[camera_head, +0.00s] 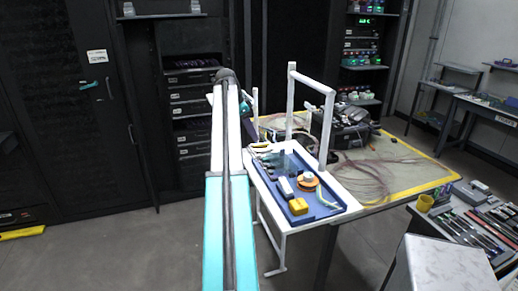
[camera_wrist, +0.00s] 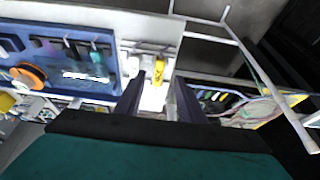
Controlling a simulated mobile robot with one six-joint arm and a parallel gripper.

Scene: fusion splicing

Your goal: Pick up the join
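My gripper (camera_wrist: 157,98) is open in the wrist view, with its two dark fingers apart and nothing visible held between them. Beyond and between the fingertips are a white surface (camera_wrist: 152,98) and a small yellow piece (camera_wrist: 159,71). I cannot make out the join for certain in either view. Thin fibres (camera_wrist: 255,110) run to the right of the fingers. A loose bundle of fibres (camera_head: 368,182) also lies on the table in the head view. There my arm hides much of the gripper.
A blue tray (camera_head: 322,211) holds an orange spool (camera_head: 308,181), a yellow block (camera_head: 298,206) and tools. A white frame (camera_head: 327,125) stands upright behind it. A dark device (camera_head: 350,131) sits on the yellow-edged table (camera_head: 405,191). A second bench stands at the right.

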